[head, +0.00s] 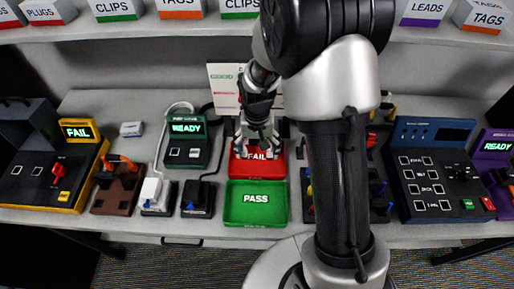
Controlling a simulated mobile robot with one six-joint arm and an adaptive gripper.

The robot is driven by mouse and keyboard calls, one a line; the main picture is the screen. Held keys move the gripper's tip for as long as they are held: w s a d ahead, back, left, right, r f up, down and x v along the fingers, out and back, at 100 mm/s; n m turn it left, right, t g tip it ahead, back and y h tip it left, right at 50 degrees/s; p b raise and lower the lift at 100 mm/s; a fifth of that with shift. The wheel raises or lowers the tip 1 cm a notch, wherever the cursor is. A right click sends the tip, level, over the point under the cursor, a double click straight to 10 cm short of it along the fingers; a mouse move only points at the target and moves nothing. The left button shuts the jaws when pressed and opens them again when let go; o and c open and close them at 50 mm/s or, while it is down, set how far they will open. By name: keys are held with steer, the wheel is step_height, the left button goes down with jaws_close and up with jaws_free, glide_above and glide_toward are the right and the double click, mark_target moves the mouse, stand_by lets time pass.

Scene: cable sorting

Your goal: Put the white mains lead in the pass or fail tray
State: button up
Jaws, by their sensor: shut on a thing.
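My gripper (256,143) is shut over the red FAIL tray (237,172), at the tray's back part. It hides part of the tray and its label. A pale thing between the fingers looks like the white mains lead, but it is small and mostly hidden by the fingers. The green PASS tray (256,214) lies in front of the red tray and looks empty. I cannot tell whether the held thing touches the red tray.
Left of the trays stands a green tester (187,139) reading READY, with a white-topped block (152,193) and a black block (197,199) before it. A yellow tester (80,131) reads FAIL. A blue panel (440,185) stands right. A shelf of labelled boxes runs behind.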

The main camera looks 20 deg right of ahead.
mark_target(257, 141)
steer(key=shift+f+b, duration=0.45)
steer(key=shift+f, duration=0.45)
stand_by(1.3)
steer(key=o, duration=1.1)
steer(key=shift+r, duration=0.1)
steer(key=shift+r+p, duration=3.1)
steer(key=shift+r, duration=0.8)
